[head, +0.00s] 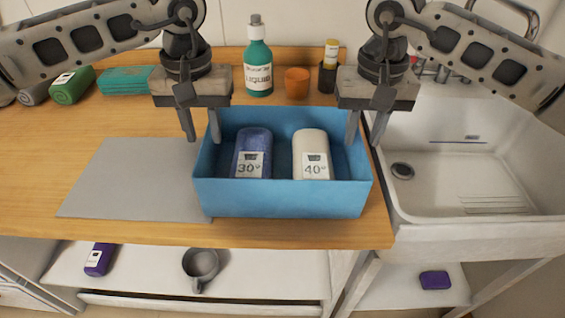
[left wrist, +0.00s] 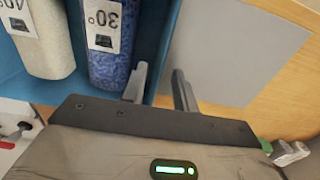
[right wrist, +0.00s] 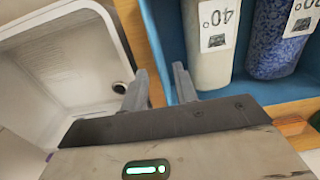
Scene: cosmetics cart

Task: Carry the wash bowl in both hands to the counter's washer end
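The wash bowl, a blue rectangular tub (head: 280,198), sits on the wooden counter beside the sink. It holds a blue speckled roll marked 30° (head: 252,145) and a cream roll marked 40° (head: 312,148). My left gripper (head: 201,132) is at the bowl's left wall with its fingers apart, one on the inner side and one outside; the left wrist view shows this gap (left wrist: 160,88). My right gripper (head: 365,132) is open around the right wall in the same way, and the right wrist view shows its spread fingers (right wrist: 160,85). Whether the fingers touch the walls cannot be told.
A grey mat (head: 135,180) lies flat left of the bowl. The white sink (head: 455,175) adjoins on the right. A green bottle (head: 258,70), an orange cup (head: 297,82) and a dark holder (head: 328,78) stand behind. Green rolls (head: 72,85) and teal cloths (head: 126,80) lie back left.

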